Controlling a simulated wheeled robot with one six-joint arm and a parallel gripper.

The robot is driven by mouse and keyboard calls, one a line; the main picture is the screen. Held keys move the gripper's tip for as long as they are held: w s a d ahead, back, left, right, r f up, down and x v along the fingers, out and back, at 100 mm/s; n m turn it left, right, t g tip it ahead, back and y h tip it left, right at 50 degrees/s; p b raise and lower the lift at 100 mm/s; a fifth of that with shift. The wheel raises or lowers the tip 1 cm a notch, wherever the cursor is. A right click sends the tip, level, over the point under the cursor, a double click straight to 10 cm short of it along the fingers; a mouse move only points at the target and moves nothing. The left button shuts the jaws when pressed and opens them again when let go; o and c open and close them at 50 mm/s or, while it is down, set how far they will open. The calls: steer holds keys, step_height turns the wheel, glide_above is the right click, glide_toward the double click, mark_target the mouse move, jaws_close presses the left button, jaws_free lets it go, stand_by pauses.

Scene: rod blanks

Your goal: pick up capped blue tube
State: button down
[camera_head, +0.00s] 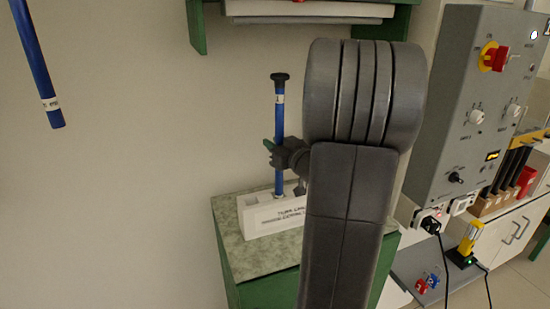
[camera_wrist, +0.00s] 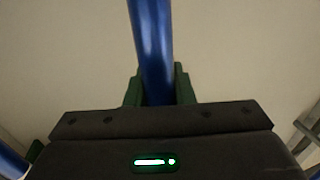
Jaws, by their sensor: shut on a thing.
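The capped blue tube (camera_head: 279,112) stands upright, with a black cap (camera_head: 280,76) on top and a white label band below it. Its lower end meets a white block-shaped holder (camera_head: 262,215) with dark lettering; I cannot tell how deep it sits. My gripper (camera_head: 278,152) is shut around the tube's middle, coming from the right. In the wrist view the blue tube (camera_wrist: 152,40) runs between the green fingers of my gripper (camera_wrist: 158,85). My arm hides the right end of the holder.
The holder stands on a green cabinet (camera_head: 232,243) with a speckled top. Another blue tube (camera_head: 38,65) with a white label shows at upper left, its top out of view. A shelf (camera_head: 305,10) is above. A grey control box (camera_head: 475,110) is at right.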

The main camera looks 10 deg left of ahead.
mark_target(282, 129)
steer(key=r, duration=0.3)
steer(key=r+b, duration=0.1)
steer(key=r, duration=0.1)
steer(key=shift+s+d+r, duration=0.2)
steer(key=shift+s+r, duration=0.1)
steer(key=s+a+b+v, duration=0.1)
steer(key=b+v, duration=0.1)
steer(key=v, duration=0.7)
steer(key=s+a+b+v, duration=0.2)
steer(key=v, duration=0.7)
steer(key=shift+s+b, duration=0.25)
steer(key=shift+b, duration=0.1)
steer(key=shift+d, duration=0.15)
steer(key=shift+r+b, duration=0.3)
steer(key=shift+r, duration=0.2)
